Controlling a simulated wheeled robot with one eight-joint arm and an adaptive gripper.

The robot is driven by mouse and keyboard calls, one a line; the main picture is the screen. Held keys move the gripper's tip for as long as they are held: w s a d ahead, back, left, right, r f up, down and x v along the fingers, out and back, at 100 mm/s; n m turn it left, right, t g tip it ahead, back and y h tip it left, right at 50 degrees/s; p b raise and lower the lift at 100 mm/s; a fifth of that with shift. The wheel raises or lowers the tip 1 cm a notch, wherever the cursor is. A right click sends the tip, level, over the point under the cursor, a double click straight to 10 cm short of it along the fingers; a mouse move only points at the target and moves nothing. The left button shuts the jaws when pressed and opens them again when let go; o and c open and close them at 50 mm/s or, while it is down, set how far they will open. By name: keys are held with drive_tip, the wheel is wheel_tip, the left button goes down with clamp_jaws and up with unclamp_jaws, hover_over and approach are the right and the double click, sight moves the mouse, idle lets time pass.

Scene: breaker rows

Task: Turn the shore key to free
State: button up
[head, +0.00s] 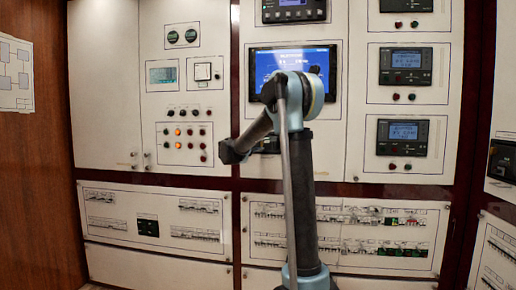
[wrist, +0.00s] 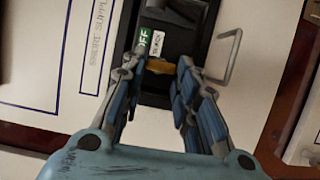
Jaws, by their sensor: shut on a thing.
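In the wrist view my gripper (wrist: 157,76) reaches onto a black switch plate set in a white panel, with a finger on each side of a small brass-coloured piece, apparently the shore key (wrist: 159,67). The jaws are shut on it, and the fingers hide part of it. The panel lettering "SHORE SUPPLY" (wrist: 97,38) runs sideways at the left. I cannot tell which position the key points to. In the head view my arm hides the gripper and key.
A thin metal handle (wrist: 231,57) stands out from the panel right of the fingers. In the head view, cabinets carry a blue screen (head: 262,66), meters, and breaker rows (head: 385,219) below. A wooden wall (head: 35,160) is at the left.

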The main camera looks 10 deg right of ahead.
drive_tip(key=shift+a+f, duration=0.15)
drive_tip(key=o, duration=0.8)
drive_tip(key=v, duration=1.1)
drive_tip(key=shift+s+a+f, duration=0.1)
drive_tip(key=shift+s+a, duration=0.2)
